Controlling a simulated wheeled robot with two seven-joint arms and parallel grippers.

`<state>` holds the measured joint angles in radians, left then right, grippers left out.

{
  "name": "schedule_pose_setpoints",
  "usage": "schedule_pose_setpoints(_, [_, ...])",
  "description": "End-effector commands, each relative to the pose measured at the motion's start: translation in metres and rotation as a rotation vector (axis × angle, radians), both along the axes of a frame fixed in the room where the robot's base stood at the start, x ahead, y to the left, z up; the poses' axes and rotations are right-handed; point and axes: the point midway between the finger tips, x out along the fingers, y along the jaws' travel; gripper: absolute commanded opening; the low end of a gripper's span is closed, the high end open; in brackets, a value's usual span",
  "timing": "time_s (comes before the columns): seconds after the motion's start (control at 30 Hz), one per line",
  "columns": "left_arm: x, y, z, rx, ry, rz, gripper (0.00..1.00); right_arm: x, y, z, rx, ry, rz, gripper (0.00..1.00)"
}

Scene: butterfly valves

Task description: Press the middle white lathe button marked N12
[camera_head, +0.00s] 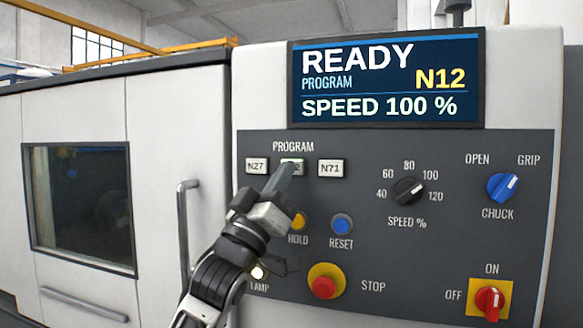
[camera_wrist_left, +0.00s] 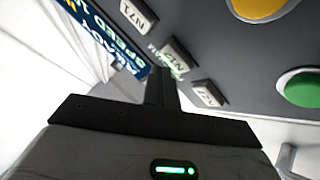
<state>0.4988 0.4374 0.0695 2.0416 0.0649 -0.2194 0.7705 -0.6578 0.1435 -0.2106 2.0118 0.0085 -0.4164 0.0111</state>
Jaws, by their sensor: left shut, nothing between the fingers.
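The middle white button N12 (camera_head: 292,162) sits in the PROGRAM row on the dark lathe panel, with a green glow around it. My left gripper (camera_head: 285,169) is shut and empty. Its fingertips lie over the lower left part of the button and hide some of its marking. In the left wrist view the shut fingers (camera_wrist_left: 161,74) end close beside the N12 button (camera_wrist_left: 174,52), which shows green light at its edge. Whether the tips touch it I cannot tell. My right gripper is not in view.
White buttons N27 (camera_head: 256,166) and N71 (camera_head: 331,168) flank N12. The display (camera_head: 386,78) reads READY, PROGRAM N12, SPEED 100 %. Below are a yellow HOLD button (camera_head: 300,221), a blue RESET button (camera_head: 341,224) and a red STOP button (camera_head: 325,283). A door handle (camera_head: 184,230) stands out at left.

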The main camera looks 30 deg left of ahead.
Motion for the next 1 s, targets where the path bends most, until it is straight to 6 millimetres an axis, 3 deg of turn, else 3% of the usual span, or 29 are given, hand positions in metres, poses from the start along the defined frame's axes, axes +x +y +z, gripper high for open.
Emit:
schedule_pose_setpoints(0.37, [-0.003, -0.001, 0.0, -0.001, 0.0, -0.001, 0.0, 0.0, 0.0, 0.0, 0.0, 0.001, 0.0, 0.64])
schedule_pose_setpoints(0.8, [-0.043, -0.01, 0.0, -0.001, 0.0, -0.001, 0.0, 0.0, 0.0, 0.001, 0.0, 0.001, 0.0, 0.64])
schedule_pose_setpoints(1.0, [-0.051, -0.012, 0.0, 0.0, 0.0, 0.0, 0.0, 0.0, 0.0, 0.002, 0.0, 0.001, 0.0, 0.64])
